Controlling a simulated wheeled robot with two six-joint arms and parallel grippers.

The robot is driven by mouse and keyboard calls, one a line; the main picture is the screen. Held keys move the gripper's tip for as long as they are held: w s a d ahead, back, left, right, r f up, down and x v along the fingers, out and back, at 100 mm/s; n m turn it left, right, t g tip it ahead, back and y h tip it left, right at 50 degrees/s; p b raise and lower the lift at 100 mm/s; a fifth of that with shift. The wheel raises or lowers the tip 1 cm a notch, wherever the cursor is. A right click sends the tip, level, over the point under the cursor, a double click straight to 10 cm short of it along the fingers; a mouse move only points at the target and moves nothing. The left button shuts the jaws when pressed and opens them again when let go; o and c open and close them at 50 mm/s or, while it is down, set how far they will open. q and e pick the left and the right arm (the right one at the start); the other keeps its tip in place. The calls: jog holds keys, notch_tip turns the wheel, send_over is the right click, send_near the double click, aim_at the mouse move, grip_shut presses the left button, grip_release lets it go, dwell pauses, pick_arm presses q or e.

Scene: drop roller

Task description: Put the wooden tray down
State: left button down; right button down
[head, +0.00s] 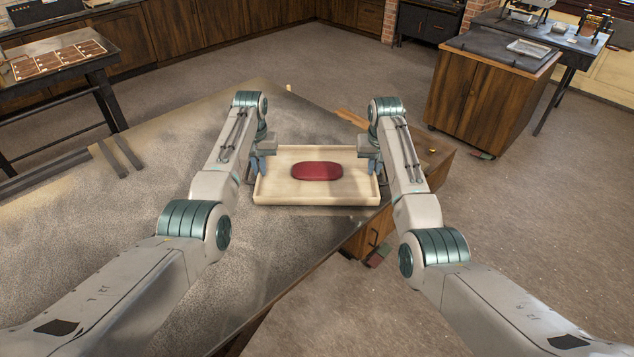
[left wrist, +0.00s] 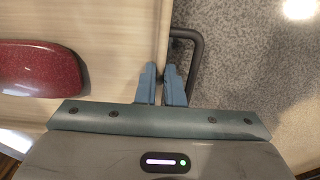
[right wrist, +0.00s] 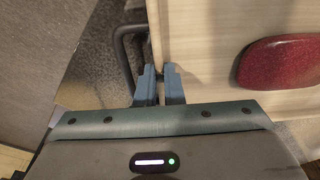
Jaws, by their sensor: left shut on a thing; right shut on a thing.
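The wooden tray (head: 285,187) is pale, shallow and rectangular, and looks level. A dark red rounded block (head: 317,171) lies in it. My left gripper (head: 265,165) is shut at the tray's left side; in the left wrist view its blue fingers (left wrist: 167,72) close at the side wall beside a dark bar handle (left wrist: 198,55). My right gripper (head: 371,165) is shut at the right side, and the right wrist view shows its fingers (right wrist: 158,72) at that wall beside another handle (right wrist: 120,45). I cannot tell whether the tray's bottom touches the table.
The tray is over the worn grey table (head: 130,240), near its right edge; bare tabletop lies to the left. A wooden cabinet (head: 480,100) stands at the back right. A dark side table (head: 60,75) with brown panels is at the back left.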

pick_arm(q)
jog(key=shift+f, duration=0.3)
pick_arm(e)
jog(key=shift+f, duration=0.35)
pick_arm(q)
jog(key=c, duration=1.5)
grip_release()
jog(key=shift+s, duration=0.1)
jog(key=shift+c, duration=0.2)
pick_arm(e)
jog(key=c, duration=1.5)
grip_release()
jog(key=shift+s, duration=0.1)
jog(key=shift+c, duration=0.2)
pick_arm(q)
jog(key=shift+r, duration=0.2)
pick_arm(e)
jog(key=shift+r, duration=0.1)
pick_arm(q)
notch_tip(320, 180, up, 12)
jog(key=shift+f, duration=0.15)
pick_arm(e)
notch_tip(320, 180, up, 12)
jog(key=s, duration=0.1)
jog(key=shift+s, duration=0.4)
